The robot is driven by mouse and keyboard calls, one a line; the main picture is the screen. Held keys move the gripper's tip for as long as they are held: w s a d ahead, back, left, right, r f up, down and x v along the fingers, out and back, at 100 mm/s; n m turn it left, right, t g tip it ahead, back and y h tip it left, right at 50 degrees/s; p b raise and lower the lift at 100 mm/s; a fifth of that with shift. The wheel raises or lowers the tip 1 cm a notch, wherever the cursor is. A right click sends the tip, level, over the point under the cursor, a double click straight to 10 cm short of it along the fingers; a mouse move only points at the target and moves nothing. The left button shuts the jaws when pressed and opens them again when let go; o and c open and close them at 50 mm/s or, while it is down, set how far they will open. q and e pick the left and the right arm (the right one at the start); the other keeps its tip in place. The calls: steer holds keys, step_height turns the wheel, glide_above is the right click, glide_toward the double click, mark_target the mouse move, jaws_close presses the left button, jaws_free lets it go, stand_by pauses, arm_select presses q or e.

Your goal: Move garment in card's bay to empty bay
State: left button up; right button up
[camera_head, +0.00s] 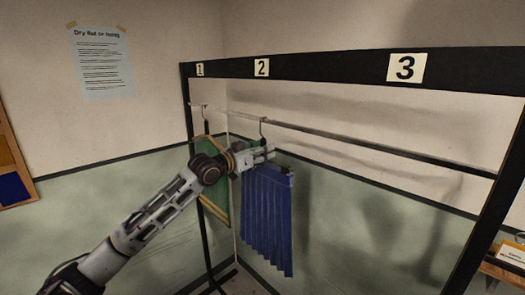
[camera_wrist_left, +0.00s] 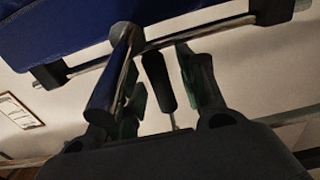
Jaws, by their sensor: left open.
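A blue pleated garment (camera_head: 267,218) hangs by a clip hanger from the rail (camera_head: 340,143) under number 2. A green garment with yellow edging (camera_head: 222,206) hangs under number 1, partly hidden by my left arm. The bay under number 3 (camera_head: 407,68) holds no garment. My left gripper (camera_head: 265,152) is open at the top of the blue garment, by its hanger. In the left wrist view, the hanger's dark stem (camera_wrist_left: 160,82) shows between the open fingers, with the clip bar (camera_wrist_left: 205,34) and blue cloth (camera_wrist_left: 60,25) beyond; contact cannot be told. My right gripper is not in view.
The black rack frame (camera_head: 330,67) runs across the top. A table with a small label (camera_head: 511,254) stands at right. The rail's right part is clear.

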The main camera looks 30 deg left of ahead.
arm_select(q)
steer(key=shift+s, duration=0.1)
steer(key=v, duration=1.1)
steer(key=shift+s+a, duration=0.15)
steer(key=shift+s, duration=0.2)
stand_by(1.4)
stand_by(0.7)
